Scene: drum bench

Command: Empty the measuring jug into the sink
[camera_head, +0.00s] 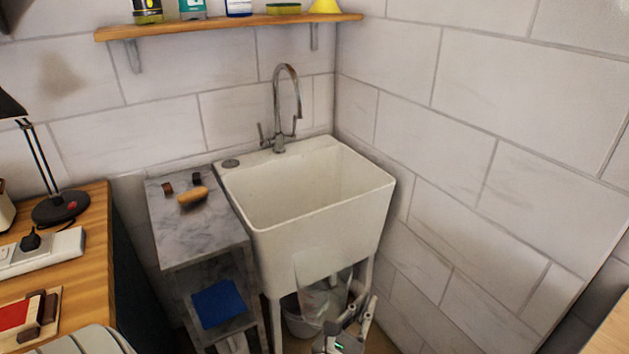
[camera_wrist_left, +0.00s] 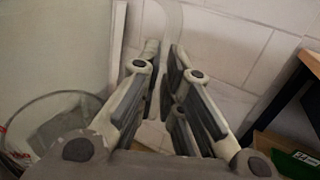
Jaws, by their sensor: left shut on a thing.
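The white sink (camera_head: 318,225) stands in the corner with its basin open at the top and a tall chrome tap (camera_head: 287,105) at its back. A clear, see-through vessel, which looks like the measuring jug (camera_head: 318,280), shows in front of the sink's front wall, below the rim. My left gripper (camera_head: 357,308) is low in front of the sink, at the jug's right side, and shut on it. In the left wrist view the gripper's fingers (camera_wrist_left: 163,62) have a faint clear edge between and beyond them. The jug's contents cannot be made out. My right gripper is not in view.
A marble-topped stand (camera_head: 205,235) with a brush (camera_head: 193,195) adjoins the sink's left side. A wooden desk (camera_head: 95,260) with a lamp is at left. Tiled wall closes the right; a shelf (camera_head: 230,22) hangs above.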

